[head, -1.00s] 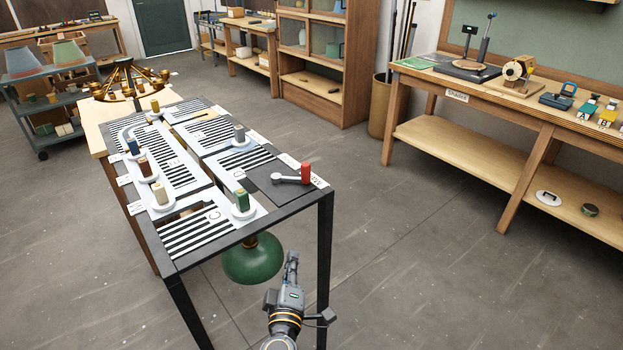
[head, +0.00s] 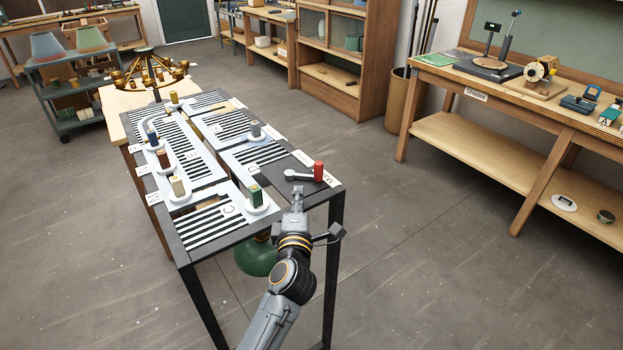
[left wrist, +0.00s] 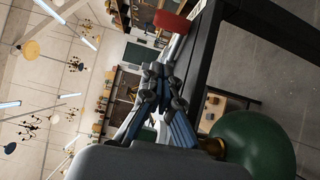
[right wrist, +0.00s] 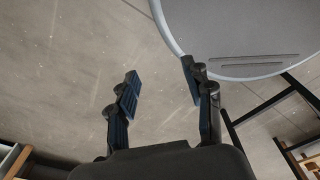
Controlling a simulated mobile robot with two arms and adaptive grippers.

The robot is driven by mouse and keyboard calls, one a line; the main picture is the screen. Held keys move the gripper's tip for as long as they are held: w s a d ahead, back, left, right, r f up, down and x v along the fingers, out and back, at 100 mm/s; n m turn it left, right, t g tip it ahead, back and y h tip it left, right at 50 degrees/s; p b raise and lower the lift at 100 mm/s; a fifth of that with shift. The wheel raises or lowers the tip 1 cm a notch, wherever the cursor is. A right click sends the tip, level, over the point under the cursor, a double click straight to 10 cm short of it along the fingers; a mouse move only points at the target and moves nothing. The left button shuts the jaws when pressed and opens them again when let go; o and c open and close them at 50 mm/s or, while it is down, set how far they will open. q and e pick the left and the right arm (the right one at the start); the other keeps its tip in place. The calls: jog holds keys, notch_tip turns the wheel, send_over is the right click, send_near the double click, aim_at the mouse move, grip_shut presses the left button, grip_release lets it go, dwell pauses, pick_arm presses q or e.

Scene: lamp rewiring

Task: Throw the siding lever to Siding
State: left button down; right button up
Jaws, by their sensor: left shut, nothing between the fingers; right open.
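The siding lever is a grey arm (head: 298,175) with a red handle (head: 319,171), lying on the dark panel at the near right corner of the table. Its handle points right in the head view. The red handle also shows at the top of the left wrist view (left wrist: 171,22). My left gripper (head: 298,190) is shut and empty, just in front of the table's near edge, close to the lever but apart from it. Its closed fingers show in the left wrist view (left wrist: 160,75). My right gripper (right wrist: 160,85) is open and empty over the floor, outside the head view.
Striped track boards with several coloured pegs on white pads cover the table (head: 215,245). A green peg (head: 255,195) stands left of my left gripper. A workbench (head: 450,85) stands at right; floor between is clear.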

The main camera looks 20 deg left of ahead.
aim_at(311, 191)
pick_arm(q)
jog(key=w, duration=0.5)
jog(key=shift+w+d, duration=0.25)
jog(key=shift+d, duration=0.05)
jog(key=shift+w+d, duration=0.3)
jog(key=shift+w, duration=0.15)
pick_arm(e)
jog(key=shift+a+f, duration=0.1)
jog(key=shift+a, duration=0.4)
jog(key=shift+d, duration=0.2)
